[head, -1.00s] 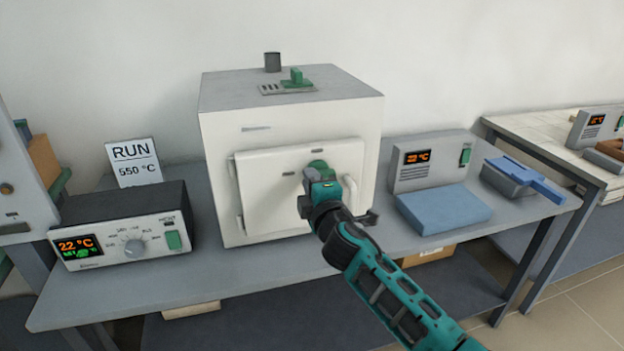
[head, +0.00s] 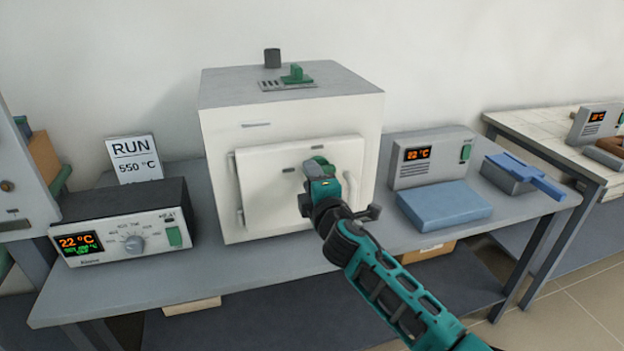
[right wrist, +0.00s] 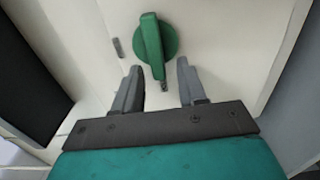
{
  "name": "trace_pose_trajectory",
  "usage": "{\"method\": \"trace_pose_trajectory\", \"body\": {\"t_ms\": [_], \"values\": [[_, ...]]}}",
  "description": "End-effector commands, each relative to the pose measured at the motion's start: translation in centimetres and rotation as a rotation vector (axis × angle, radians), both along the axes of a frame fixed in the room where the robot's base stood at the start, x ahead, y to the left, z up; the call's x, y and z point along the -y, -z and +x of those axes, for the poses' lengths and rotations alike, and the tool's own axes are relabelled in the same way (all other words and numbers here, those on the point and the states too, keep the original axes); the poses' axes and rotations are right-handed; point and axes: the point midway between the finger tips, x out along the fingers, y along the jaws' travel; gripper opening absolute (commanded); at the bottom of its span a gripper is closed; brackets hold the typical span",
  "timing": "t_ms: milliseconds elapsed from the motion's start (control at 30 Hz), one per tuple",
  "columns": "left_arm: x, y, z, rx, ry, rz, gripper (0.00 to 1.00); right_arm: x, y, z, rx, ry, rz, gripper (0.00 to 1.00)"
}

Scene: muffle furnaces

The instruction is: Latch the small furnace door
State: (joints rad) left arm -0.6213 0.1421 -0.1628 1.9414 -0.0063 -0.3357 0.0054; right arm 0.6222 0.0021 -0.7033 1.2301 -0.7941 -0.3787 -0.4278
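The small furnace (head: 222,150) is a white box with a grey top on the grey bench. Its door (head: 262,185) looks closed against the front. A green latch knob (right wrist: 153,46) shows in the right wrist view, its handle pointing down and slightly right. In the head view the knob is mostly hidden behind my right gripper (head: 320,172). In the right wrist view this gripper (right wrist: 161,80) is open, its fingertips apart just below the knob, with the handle's lower end between them. Whether they touch it I cannot tell. My left gripper is out of view.
A control box (head: 125,225) with a dial and a "RUN 550 °C" card (head: 134,160) stand left of the furnace. A grey device (head: 432,158), a blue pad (head: 443,205) and a grey tray with a blue lid (head: 522,178) stand right. The bench front is clear.

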Motion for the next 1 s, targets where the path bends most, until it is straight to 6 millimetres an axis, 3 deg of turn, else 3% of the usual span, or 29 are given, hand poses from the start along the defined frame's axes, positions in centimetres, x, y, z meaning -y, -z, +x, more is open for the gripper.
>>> {"method": "trace_pose_trajectory", "body": {"t_ms": [367,1000], "values": [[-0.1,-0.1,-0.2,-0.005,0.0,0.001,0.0,0.2,-0.1,-0.7,0.0,-0.001,0.003,0.41],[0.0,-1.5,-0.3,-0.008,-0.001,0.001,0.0,3.4,0.0,-10.4,-0.002,-0.001,0.002,0.41]]}}
